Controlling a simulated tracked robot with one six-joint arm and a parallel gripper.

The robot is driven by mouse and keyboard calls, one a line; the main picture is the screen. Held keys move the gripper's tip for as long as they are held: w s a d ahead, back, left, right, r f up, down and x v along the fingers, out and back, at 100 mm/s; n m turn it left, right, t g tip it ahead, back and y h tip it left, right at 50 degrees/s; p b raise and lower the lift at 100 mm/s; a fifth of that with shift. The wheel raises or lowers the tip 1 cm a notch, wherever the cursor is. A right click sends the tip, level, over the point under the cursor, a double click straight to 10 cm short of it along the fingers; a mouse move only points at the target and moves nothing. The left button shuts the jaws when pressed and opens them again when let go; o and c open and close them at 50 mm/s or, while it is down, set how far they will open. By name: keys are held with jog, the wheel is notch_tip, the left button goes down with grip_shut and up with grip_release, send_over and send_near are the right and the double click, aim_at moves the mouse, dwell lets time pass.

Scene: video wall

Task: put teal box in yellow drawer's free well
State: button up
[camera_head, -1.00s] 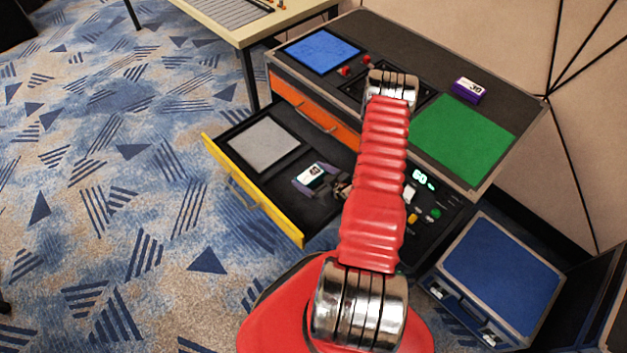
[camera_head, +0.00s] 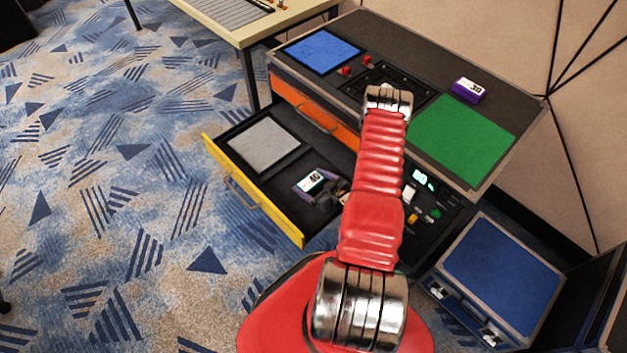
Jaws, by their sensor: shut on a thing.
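The yellow drawer (camera_head: 254,199) is pulled out of the cabinet. A grey slab (camera_head: 263,144) fills its left well. The fingers and my arm hide part of the box. I cannot tell whether the box touches the well floor.
An orange drawer (camera_head: 313,115) is above the yellow one. The cabinet top carries a blue panel (camera_head: 323,47), red knobs, a green panel (camera_head: 462,138) and a purple box (camera_head: 468,91). A blue-topped case (camera_head: 503,268) stands at right. Patterned carpet lies open at left.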

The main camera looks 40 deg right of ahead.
jog(key=o, duration=1)
jog(key=shift+o, duration=0.2)
jog(key=v, duration=1.2)
jog(key=shift+r, duration=0.1)
